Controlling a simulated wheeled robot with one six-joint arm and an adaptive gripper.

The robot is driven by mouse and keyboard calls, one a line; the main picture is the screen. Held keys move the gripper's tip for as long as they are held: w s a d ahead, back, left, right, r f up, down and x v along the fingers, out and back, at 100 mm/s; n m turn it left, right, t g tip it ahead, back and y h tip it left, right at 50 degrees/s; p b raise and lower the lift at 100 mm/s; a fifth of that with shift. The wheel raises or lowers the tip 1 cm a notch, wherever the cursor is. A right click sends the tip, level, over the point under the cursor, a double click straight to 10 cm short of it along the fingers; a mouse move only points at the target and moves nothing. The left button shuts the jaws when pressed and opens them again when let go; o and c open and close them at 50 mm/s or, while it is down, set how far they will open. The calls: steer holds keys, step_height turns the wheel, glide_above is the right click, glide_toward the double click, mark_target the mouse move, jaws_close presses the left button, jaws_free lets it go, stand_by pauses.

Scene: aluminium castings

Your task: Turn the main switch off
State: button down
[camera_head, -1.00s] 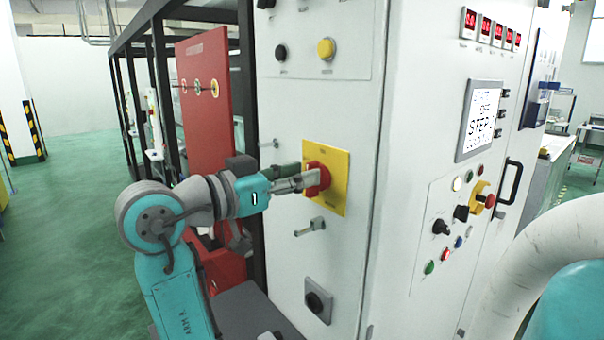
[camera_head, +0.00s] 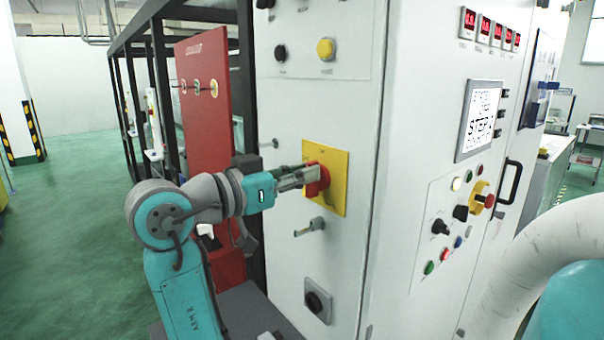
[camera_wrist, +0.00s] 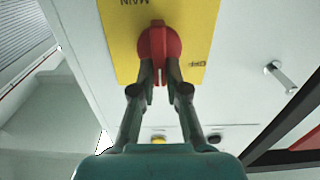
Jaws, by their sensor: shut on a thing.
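The main switch is a red rotary knob (camera_head: 318,181) on a yellow plate (camera_head: 337,196) on the white cabinet's side. In the wrist view the red knob (camera_wrist: 160,42) sits on the yellow plate (camera_wrist: 116,50), marked MAIN. My gripper (camera_head: 304,178) reaches the knob from the left. In the wrist view my gripper (camera_wrist: 160,72) has one finger on each side of the knob's handle and is shut on it. The knob's exact position against its markings is hard to read, as the fingers hide part of it.
A metal latch handle (camera_head: 312,227) and a black knob (camera_head: 317,301) are below the plate. A yellow button (camera_head: 326,49) is above. The white cabinet (camera_head: 350,120) fills the middle. A red panel (camera_head: 204,90) and black frame stand behind my arm. Green floor (camera_head: 75,200) is open at left.

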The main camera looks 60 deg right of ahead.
steer(key=n, duration=0.3)
steer(key=w+n, duration=0.1)
steer(key=n, duration=0.7)
steer(key=shift+w+d+f, duration=0.15)
steer(key=shift+d+f, duration=0.15)
steer(key=shift+f, duration=0.1)
steer(key=shift+n, duration=0.4)
steer(key=c, duration=1.2)
jaws_free()
steer(key=v, duration=1.2)
